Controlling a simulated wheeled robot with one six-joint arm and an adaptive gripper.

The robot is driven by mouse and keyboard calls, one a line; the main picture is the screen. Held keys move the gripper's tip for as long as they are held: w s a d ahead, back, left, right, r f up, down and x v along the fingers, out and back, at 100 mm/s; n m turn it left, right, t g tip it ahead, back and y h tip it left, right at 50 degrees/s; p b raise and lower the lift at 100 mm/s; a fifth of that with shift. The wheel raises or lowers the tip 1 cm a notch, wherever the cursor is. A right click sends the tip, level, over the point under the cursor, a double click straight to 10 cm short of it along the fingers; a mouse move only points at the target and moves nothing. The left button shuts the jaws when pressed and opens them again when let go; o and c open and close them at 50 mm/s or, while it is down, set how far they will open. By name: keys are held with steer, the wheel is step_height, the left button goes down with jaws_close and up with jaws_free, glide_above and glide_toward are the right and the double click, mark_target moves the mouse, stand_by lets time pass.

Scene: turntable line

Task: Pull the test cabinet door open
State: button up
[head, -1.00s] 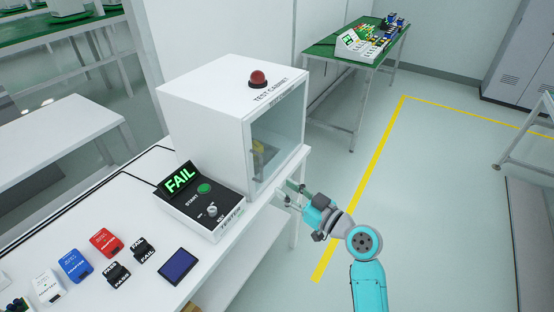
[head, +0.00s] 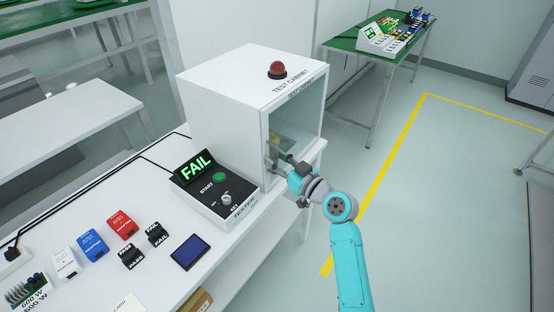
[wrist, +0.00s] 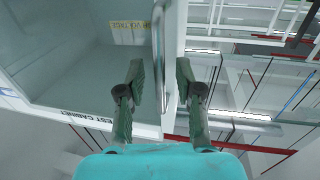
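The white test cabinet (head: 215,105) stands on the white bench, with a red dome on top. Its glass door (head: 303,112) looks closed, flush with the front. In the wrist view the glass (wrist: 75,65) fills the left side, and the upright metal handle bar (wrist: 159,55) runs along the door's edge. My gripper (head: 272,158) is at the lower part of the door front. In the wrist view its two fingers (wrist: 160,72) are apart, one on each side of the handle's line. I cannot tell whether either finger touches the bar.
A black tester (head: 222,196) with a green FAIL display sits beside the cabinet. Red, blue and white adapters (head: 93,244), PASS and FAIL blocks and a dark blue pad (head: 190,252) lie on the bench (head: 160,285).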

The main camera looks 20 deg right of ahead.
steer(key=shift+c, duration=0.2)
jaws_close()
